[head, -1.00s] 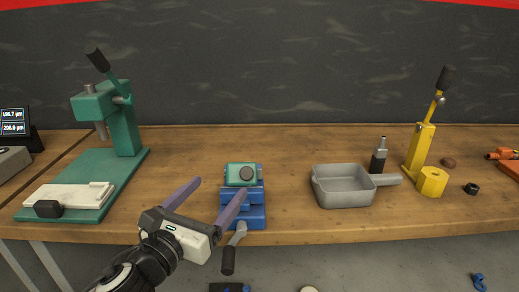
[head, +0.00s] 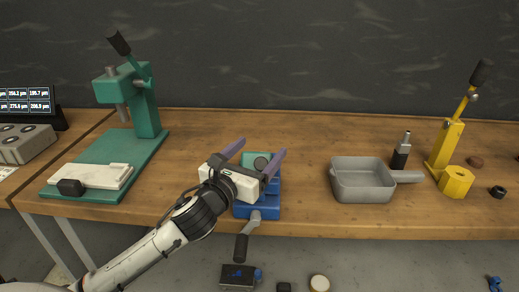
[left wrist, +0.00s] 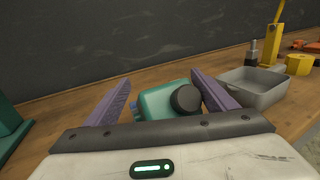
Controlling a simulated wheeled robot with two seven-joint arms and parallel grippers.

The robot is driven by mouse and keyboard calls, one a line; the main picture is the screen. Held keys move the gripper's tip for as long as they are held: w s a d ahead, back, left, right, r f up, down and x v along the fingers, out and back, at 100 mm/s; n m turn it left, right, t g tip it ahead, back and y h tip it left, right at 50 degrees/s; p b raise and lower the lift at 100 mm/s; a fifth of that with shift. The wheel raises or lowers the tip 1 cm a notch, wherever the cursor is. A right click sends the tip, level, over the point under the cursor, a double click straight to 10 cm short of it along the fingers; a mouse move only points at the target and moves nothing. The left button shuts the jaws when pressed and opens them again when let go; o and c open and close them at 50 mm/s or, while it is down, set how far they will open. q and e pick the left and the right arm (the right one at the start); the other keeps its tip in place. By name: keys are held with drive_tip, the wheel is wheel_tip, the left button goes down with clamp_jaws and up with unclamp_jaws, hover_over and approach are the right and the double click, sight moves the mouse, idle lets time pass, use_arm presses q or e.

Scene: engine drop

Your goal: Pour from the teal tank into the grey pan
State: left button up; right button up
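The teal tank (head: 250,158), with a dark round cap, sits on top of the blue vise (head: 258,209) near the table's front edge. My left gripper (head: 256,150) is open, its purple fingers spread on either side of the tank. In the left wrist view the tank (left wrist: 157,101) shows between the two fingers, with a visible gap on its left; whether the right finger touches it I cannot tell. The grey pan (head: 362,182) stands empty on the table to the right, its handle pointing right. It also shows in the left wrist view (left wrist: 255,90). My right gripper is not in view.
A teal press (head: 145,105) stands on the left. A dark bottle-like tool (head: 400,153), a yellow lever press (head: 446,145) and a yellow block (head: 456,182) stand right of the pan. The vise handle (head: 241,245) hangs past the front edge. The table between tank and pan is clear.

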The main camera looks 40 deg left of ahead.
use_arm(q)
drive_tip(key=shift+w+d, duration=0.1)
drive_tip(key=shift+w, duration=0.1)
drive_tip(key=shift+r, duration=0.1)
drive_tip(key=c, duration=1)
drive_tip(key=shift+r, duration=0.15)
drive_tip(key=shift+c, duration=0.6)
wheel_tip(320, 180, up, 10)
drive_tip(key=shift+f+p, duration=0.1)
drive_tip(key=shift+p, duration=0.85)
drive_tip(key=c, duration=0.3)
drive_tip(key=o, duration=0.9)
drive_tip(key=c, duration=1.4)
clamp_jaws()
